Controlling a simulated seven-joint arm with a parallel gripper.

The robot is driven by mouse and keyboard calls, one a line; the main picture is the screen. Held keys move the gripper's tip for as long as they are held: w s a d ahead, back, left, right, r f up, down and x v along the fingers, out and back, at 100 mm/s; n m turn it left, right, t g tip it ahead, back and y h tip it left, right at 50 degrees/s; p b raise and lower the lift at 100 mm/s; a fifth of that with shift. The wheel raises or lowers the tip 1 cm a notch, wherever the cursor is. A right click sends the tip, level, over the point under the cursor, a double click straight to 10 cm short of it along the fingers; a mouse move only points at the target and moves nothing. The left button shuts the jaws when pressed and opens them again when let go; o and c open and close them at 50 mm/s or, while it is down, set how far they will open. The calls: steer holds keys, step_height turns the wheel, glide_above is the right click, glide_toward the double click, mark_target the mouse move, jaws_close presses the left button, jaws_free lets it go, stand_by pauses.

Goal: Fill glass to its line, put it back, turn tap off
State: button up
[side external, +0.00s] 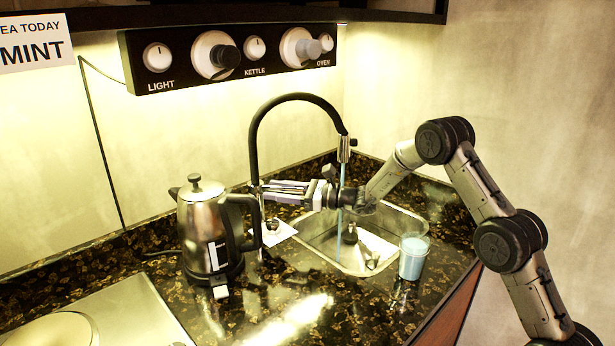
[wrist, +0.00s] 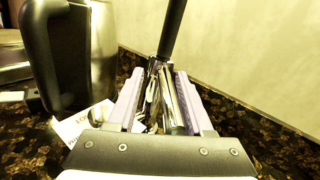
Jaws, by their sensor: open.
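The glass (side external: 412,262) stands upright on the counter at the right of the sink and holds pale blue liquid. Its fill line is too small to make out. The tap (side external: 252,135) has a tall black arched hose. A thin blue stream of water (side external: 341,180) falls from its spout into the sink (side external: 325,248). My gripper (side external: 268,191) is open at the tap's upright, behind the kettle. In the wrist view the tap's metal body (wrist: 160,85) shows between the fingers of my gripper (wrist: 158,88). I cannot tell whether they touch it.
A steel kettle (side external: 205,235) with a dark handle stands close to the left of the tap; it also shows in the wrist view (wrist: 75,50). A hotplate (side external: 110,320) is front left. A knob panel (side external: 230,55) hangs above.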

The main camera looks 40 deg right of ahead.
steer(key=v, duration=1.4)
steer(key=s+a+r+n+g+y, duration=0.2)
steer(key=s+a+r+n+g, duration=0.1)
steer(key=s+a+r+n, duration=0.2)
steer(key=s+a+r+n+g+y, duration=0.2)
steer(key=s+a+r+n, duration=0.3)
steer(key=a+r, duration=0.5)
steer(key=shift+a+n+g+y, duration=0.3)
steer(key=shift+a+g, duration=0.4)
steer(key=shift+a, duration=0.8)
steer(key=shift+s+r, duration=0.1)
steer(key=shift+s, duration=0.05)
